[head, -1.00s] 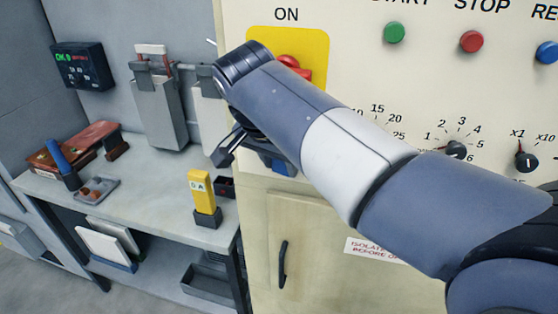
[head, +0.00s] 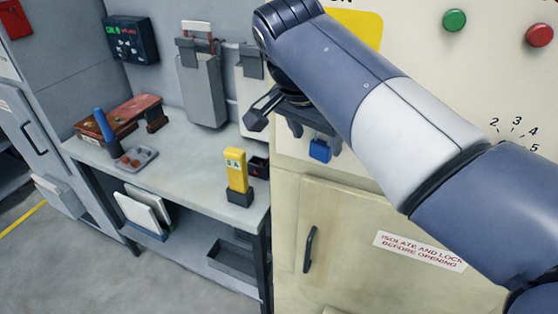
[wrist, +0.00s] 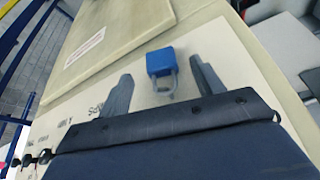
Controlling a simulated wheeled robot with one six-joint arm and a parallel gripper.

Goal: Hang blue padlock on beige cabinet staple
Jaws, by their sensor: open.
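The blue padlock (head: 320,150) shows against the beige cabinet (head: 287,192) front in the head view, just below my gripper. In the wrist view the padlock (wrist: 161,62) has its blue body away from my gripper and its pale shackle toward it. My gripper (wrist: 162,70) is open, with one finger on each side of the padlock and a gap to both. Nothing is held between the fingers. The staple cannot be made out, so I cannot tell from the frames whether the shackle passes through it.
The cabinet door with a dark handle (head: 310,249) and a warning label (head: 420,250) is below the padlock. At left, a grey bench (head: 190,188) bears a yellow device (head: 236,170) and a small tray (head: 136,158). Buttons and dials are on the upper panel.

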